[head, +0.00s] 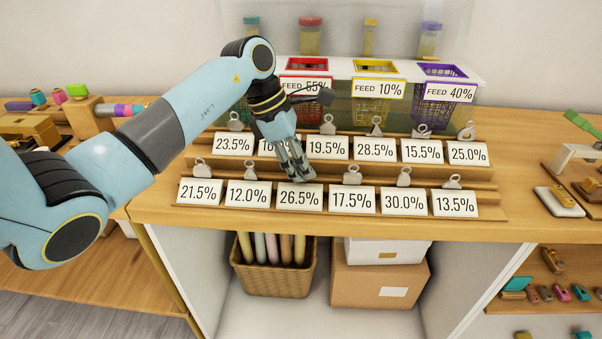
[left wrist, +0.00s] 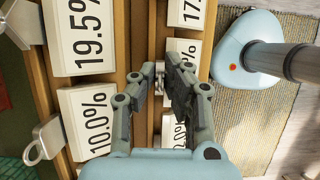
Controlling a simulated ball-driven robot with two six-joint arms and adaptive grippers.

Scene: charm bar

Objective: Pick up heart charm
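My left gripper (head: 295,170) reaches down at the front row of the display, just behind the 26.5% card (head: 299,197). In the left wrist view its two fingers (left wrist: 161,66) stand close together with a narrow gap. A small silvery metal piece (left wrist: 160,75) shows between them; its shape is mostly hidden, so I cannot tell if it is the heart charm. I cannot tell whether the fingers press on it. Other silver charms stand behind the cards, such as those at 17.5% (head: 352,174) and 12.0% (head: 250,169); none reads clearly as a heart. My right gripper is not in view.
The wooden stepped rack (head: 490,212) holds two rows of percentage cards. Behind it are red, yellow (head: 374,67) and purple (head: 440,71) baskets with feed labels. A small press (head: 575,150) stands at the right. A wicker basket (head: 270,279) and boxes (head: 375,286) sit below.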

